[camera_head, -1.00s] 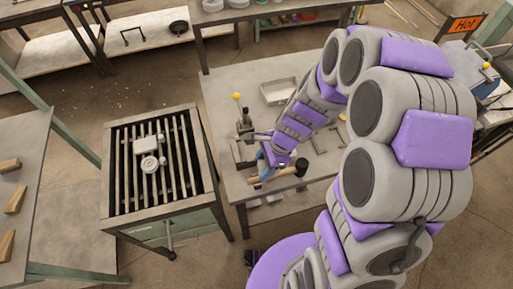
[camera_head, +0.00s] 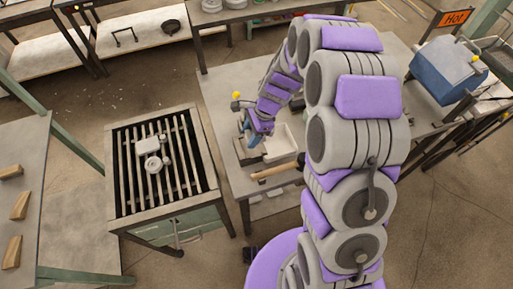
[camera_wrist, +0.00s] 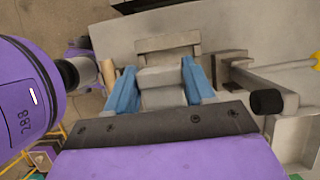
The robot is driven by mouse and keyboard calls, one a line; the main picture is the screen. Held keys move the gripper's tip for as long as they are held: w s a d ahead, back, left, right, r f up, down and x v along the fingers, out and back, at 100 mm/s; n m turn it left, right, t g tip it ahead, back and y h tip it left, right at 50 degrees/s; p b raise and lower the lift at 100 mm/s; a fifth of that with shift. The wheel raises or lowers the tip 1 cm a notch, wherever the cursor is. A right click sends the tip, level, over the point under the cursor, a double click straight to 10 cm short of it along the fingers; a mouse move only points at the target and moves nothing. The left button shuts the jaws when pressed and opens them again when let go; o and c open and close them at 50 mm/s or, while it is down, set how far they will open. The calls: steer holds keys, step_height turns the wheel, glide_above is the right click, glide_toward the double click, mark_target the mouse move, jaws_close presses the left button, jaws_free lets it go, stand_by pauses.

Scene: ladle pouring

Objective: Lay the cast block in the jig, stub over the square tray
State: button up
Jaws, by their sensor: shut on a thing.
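The grey cast block (camera_wrist: 162,85) is between the two blue fingers of my gripper (camera_wrist: 160,88), which is shut on it. In the head view my gripper (camera_head: 253,139) is low over the bench, at the jig (camera_head: 244,153); the block is hardly visible there. In the wrist view a grey jig part (camera_wrist: 168,44) lies just beyond the block. I cannot tell whether the block touches it, and its stub is not clear. A pale square tray (camera_head: 281,148) stands right of my gripper; part of it shows at the wrist view's right edge (camera_wrist: 296,132).
A clamp with a yellow knob (camera_head: 236,95) stands by the jig; its black tip (camera_wrist: 268,102) is right of my fingers. A mallet (camera_head: 274,172) lies at the bench's front. A slatted grate table (camera_head: 205,165) at left carries a grey casting (camera_head: 148,146).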

mark_target(248, 138)
steer(key=shift+w+a, duration=0.2)
steer(key=shift+w, duration=0.2)
steer(key=shift+w+d, duration=0.15)
steer(key=shift+w, duration=0.15)
steer(key=shift+d+f+b, duration=0.2)
steer(key=shift+f+b, duration=0.05)
steer(key=shift+b, duration=0.05)
steer(key=shift+f, duration=0.3)
steer(key=b+x, duration=0.3)
steer(key=shift+w+f, duration=0.1)
steer(key=shift+d+f+p, duration=0.15)
steer(key=shift+f+p, duration=0.15)
steer(key=shift+f, duration=0.05)
steer(key=shift+d+f, duration=0.2)
steer(key=shift+d, duration=0.05)
steer(key=shift+a+p, duration=0.25)
steer(key=shift+p, duration=0.1)
steer(key=shift+f, duration=0.25)
